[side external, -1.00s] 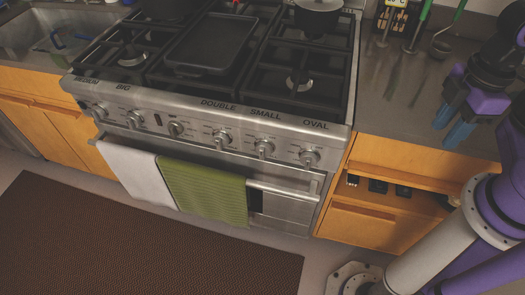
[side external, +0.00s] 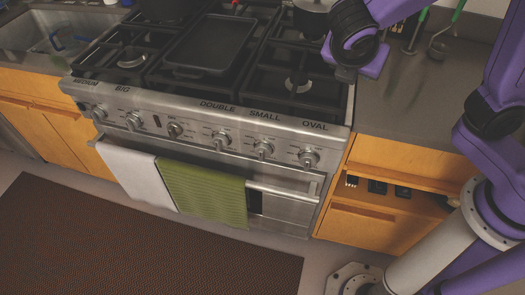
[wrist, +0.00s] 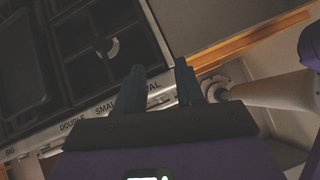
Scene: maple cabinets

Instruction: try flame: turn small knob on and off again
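The stove's front panel holds a row of silver knobs. The small knob (side external: 263,148) sits under the printed word SMALL, between the DOUBLE knob (side external: 221,140) and the OVAL knob (side external: 308,157). My gripper (wrist: 158,85) shows two blue fingers spread apart with nothing between them in the wrist view. It is above the right side of the stove and counter, well clear of the knobs. In the side view my wrist hides the fingers. In the wrist view the SMALL label (wrist: 106,107) shows left of the fingers, but the knob itself cannot be made out. I see no flame.
A black griddle (side external: 213,45) and a pot (side external: 313,18) sit on the stove top. A white towel (side external: 140,177) and a green towel (side external: 205,190) hang on the oven handle. The space before the knobs is clear.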

